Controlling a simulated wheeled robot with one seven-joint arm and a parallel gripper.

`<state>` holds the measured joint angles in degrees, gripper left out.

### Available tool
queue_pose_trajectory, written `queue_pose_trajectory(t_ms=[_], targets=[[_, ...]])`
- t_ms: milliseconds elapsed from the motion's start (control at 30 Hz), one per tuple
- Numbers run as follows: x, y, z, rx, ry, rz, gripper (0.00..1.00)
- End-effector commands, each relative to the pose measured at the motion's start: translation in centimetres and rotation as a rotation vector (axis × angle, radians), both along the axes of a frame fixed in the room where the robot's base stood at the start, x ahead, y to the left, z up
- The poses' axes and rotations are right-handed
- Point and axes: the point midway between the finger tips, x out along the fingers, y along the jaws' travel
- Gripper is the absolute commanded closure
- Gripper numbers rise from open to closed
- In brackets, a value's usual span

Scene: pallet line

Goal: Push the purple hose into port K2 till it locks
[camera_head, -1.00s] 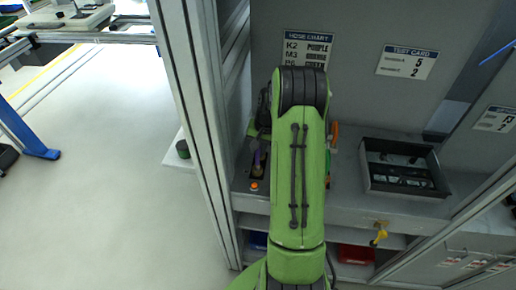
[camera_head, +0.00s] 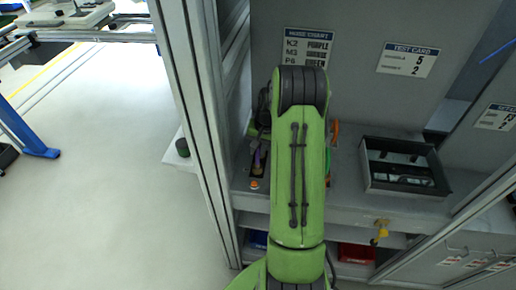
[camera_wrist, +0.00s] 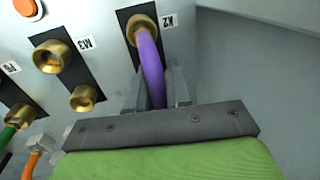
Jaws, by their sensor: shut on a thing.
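The purple hose (camera_wrist: 151,68) runs up between the fingers of my gripper (camera_wrist: 158,76) in the wrist view. My gripper is shut on it.
Beside K2 are empty brass M3 ports (camera_wrist: 52,57), a green hose (camera_wrist: 9,134) in a brass port and an orange hose (camera_wrist: 33,160). An orange button (camera_wrist: 26,7) is at the corner. A dark tray (camera_head: 404,168) stands right on the bench; a hose chart (camera_head: 306,46) hangs behind.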

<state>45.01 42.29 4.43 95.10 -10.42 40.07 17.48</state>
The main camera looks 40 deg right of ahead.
Motion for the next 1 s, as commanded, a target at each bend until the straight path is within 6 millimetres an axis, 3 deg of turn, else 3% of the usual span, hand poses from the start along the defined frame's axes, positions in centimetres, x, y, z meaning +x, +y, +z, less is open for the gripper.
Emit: queue_pose_trajectory(t_ms=[167,200,367,633,733,1000], targets=[[-0.1,0.0,-0.1,0.002,0.003,0.000,1.00],[-0.1,0.0,-0.1,0.002,0.003,0.000,0.74],[-0.1,0.0,-0.1,0.001,0.002,-0.001,0.51],[-0.1,0.0,0.1,0.000,0.002,-0.001,0.51],[-0.2,-0.2,1.1,-0.001,-0.001,-0.001,0.51],[-1.3,-1.1,8.4,-0.005,-0.003,-0.002,0.51]])
